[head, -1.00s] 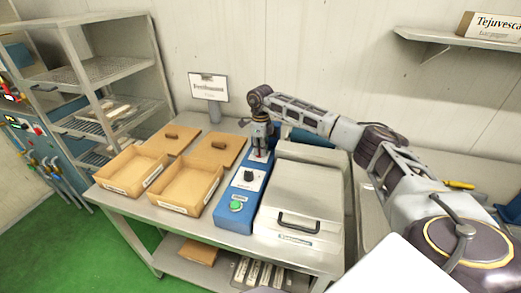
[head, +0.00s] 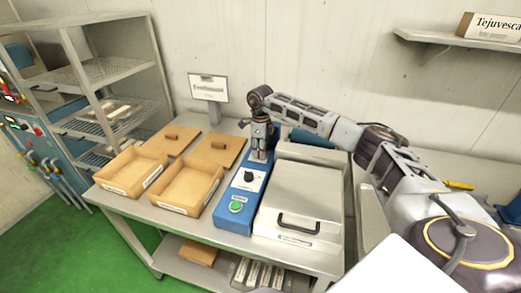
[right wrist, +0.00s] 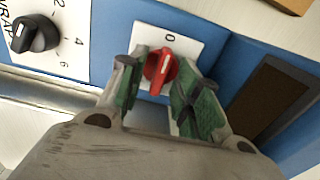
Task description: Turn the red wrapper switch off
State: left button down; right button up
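The red wrapper switch (right wrist: 161,71) shows in the right wrist view as a red knob with a white line, on a white plate with a 0 mark. My right gripper (right wrist: 156,85) is open, its green-padded fingers on either side of the knob, with a visible gap on the left side. In the head view my right gripper (head: 261,156) points down at the far end of the blue control box (head: 228,216) and hides the switch there. My left gripper is not in view.
A black dial (head: 249,177) and a green button (head: 236,207) are on the same box. Open wooden trays (head: 186,187) stand to its left, a grey lidded machine (head: 303,195) to its right. A sign (head: 208,88) stands behind.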

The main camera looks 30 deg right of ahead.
notch_tip(320, 180, up, 12)
dwell(0.9)
jog(key=shift+s+f, duration=0.1)
dwell(0.6)
